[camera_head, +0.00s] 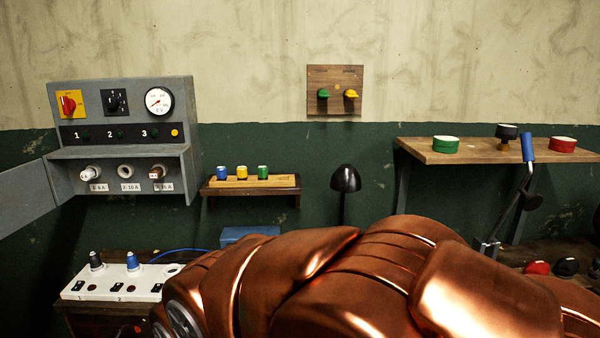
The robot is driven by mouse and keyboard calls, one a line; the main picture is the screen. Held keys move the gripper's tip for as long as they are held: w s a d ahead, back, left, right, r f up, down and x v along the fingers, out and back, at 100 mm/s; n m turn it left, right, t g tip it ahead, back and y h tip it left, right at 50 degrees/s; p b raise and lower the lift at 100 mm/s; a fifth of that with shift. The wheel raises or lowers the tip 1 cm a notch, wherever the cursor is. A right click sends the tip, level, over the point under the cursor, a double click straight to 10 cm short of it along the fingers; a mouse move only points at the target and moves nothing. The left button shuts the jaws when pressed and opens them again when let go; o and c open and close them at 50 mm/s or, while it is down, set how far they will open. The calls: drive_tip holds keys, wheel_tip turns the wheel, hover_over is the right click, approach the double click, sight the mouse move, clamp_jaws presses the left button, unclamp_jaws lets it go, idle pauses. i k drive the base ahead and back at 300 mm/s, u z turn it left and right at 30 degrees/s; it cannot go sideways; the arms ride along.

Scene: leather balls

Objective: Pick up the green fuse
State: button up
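The green fuse (263,172) is a small cylinder with a pale top. It stands upright at the right of a row of three fuses on a small wooden wall shelf. A yellow fuse (242,172) and a blue fuse (221,173) stand to its left, apart from it. My copper-coloured arm fills the lower middle of the view, below the shelf. My gripper does not show in this view, so its place relative to the green fuse is hidden.
A grey fuse panel (180,100) with an open door hangs left of the shelf (285,187). A white socket board (90,293) lies below it. A black lamp (345,179) stands right of the shelf. A wooden shelf (480,155) with round tins is at the right.

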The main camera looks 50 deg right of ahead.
sight(262, 170)
drive_tip(key=z, duration=1.25)
